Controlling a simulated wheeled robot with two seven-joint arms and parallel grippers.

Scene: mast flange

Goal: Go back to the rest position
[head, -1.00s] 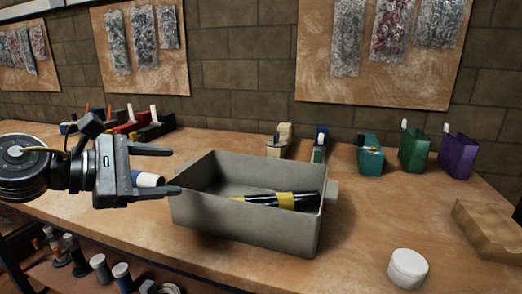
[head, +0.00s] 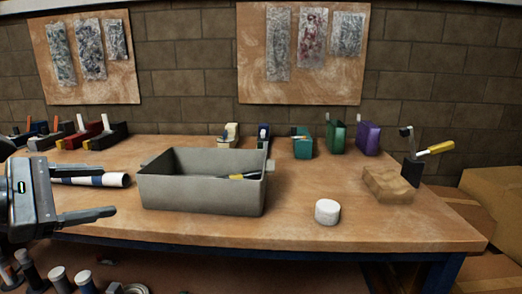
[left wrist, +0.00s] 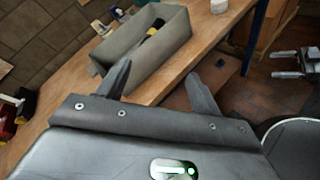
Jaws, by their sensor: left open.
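My left gripper (head: 104,190) is at the left edge of the head view, in front of the bench's left part. Its fingers are apart with nothing between them; they also show in the left wrist view (left wrist: 158,78). A grey bin (head: 200,192) stands on the bench to the right of the gripper, apart from it. A black and yellow object (head: 243,176) lies inside the bin, partly hidden by its wall. At the right of the left wrist view, what looks like my right gripper (left wrist: 277,64) shows two separated fingers over the floor.
A white and blue tube (head: 110,180) lies behind my left gripper. Several coloured holders line the back. The bench front between bin and lid is clear.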

